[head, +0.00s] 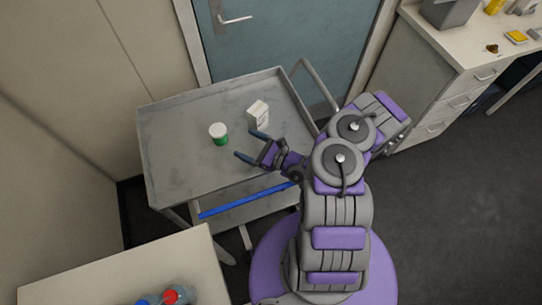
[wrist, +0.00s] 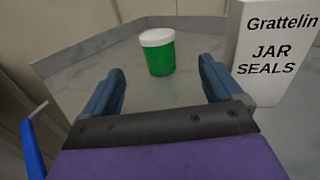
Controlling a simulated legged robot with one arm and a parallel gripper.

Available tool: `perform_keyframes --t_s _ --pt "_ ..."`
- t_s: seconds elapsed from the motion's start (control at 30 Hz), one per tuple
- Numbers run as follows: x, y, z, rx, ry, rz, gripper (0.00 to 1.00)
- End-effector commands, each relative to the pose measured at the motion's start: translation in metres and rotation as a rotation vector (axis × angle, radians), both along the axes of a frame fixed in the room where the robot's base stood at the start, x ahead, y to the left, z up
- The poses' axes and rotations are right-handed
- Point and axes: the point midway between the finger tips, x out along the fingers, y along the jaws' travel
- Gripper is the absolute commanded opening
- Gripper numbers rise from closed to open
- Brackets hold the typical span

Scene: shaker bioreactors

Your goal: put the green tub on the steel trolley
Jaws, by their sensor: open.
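The green tub (head: 220,139) with a white lid stands upright on the top of the steel trolley (head: 172,150). In the wrist view the green tub (wrist: 159,58) is beyond and between my fingertips, apart from them. My gripper (head: 249,145) is open and empty over the trolley top, to the right of the tub and a little below it in the head view. Its blue fingers also show in the wrist view, with my gripper (wrist: 163,72) pointing towards the tub.
A white box (head: 258,113) lettered "JAR SEALS" stands on the trolley, close to my right finger in the wrist view. The trolley has a raised rim and a blue handle (head: 245,201). A bench (head: 120,275) is at lower left, and a drawer cabinet (head: 450,80) at upper right.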

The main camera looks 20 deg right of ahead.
Motion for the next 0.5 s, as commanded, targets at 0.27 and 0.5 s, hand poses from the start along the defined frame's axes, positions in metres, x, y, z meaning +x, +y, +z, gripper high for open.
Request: perform_keyframes --t_s 0.27,0.5 --pt "0.005 0.035 0.052 -0.016 -0.119 0.141 0.93" --pt "-0.019 0.095 0.145 -0.07 -0.338 0.455 0.93"
